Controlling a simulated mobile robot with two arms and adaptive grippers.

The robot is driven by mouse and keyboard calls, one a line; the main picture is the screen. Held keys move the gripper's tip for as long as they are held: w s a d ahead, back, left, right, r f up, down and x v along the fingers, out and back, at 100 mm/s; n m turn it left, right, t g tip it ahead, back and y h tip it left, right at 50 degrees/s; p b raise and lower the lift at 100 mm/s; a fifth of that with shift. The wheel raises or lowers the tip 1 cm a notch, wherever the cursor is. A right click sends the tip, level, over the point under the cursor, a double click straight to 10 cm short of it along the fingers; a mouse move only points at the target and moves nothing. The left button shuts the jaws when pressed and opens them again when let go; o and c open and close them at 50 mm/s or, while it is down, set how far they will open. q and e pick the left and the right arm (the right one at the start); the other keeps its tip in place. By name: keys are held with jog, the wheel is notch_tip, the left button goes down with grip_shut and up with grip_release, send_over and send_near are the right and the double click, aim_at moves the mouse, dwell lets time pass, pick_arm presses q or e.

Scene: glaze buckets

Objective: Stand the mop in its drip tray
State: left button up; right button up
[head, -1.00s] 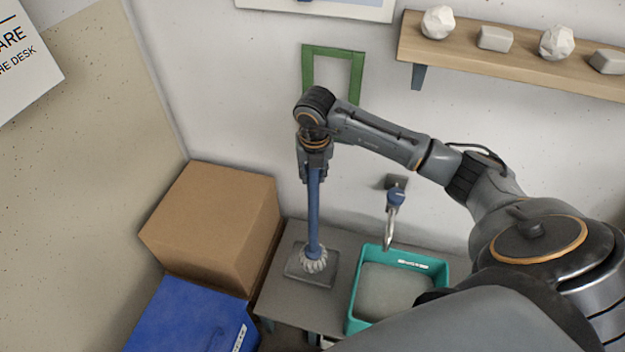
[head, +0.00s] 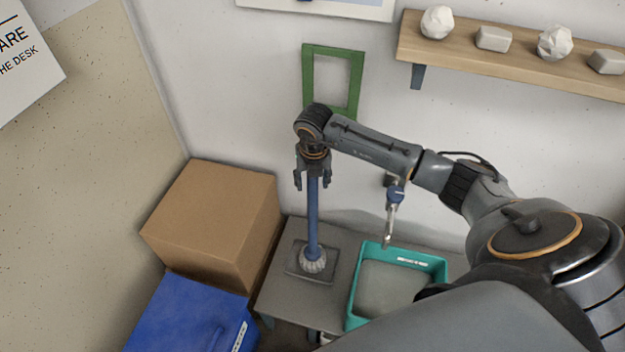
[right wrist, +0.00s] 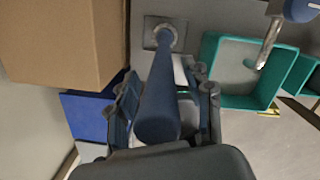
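The mop has a blue handle (head: 312,220) and a pale grey stringy head (head: 313,261). It stands upright with its head on the flat grey drip tray (head: 294,270), which sits on the grey bench. My right gripper (head: 312,182) is at the upper part of the handle, with its fingers spread to either side. In the right wrist view the handle (right wrist: 160,105) runs between the open fingers, with gaps showing beside it, and the head (right wrist: 166,38) rests on the tray (right wrist: 149,42). My left gripper is out of view.
A teal basin (head: 355,300) stands right of the tray, below a tap (head: 394,205). A cardboard box (head: 205,225) and a blue box (head: 185,320) are to the left. A green frame (head: 310,75) hangs behind my right wrist. A wooden shelf (head: 515,62) is at upper right.

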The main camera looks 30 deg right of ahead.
notch_tip(320, 180, up, 12)
jog(key=s, duration=0.1)
jog(key=shift+s+a+b, duration=0.3)
jog(key=shift+a+b, duration=0.15)
jog(key=shift+r, duration=0.1)
dwell(1.2)
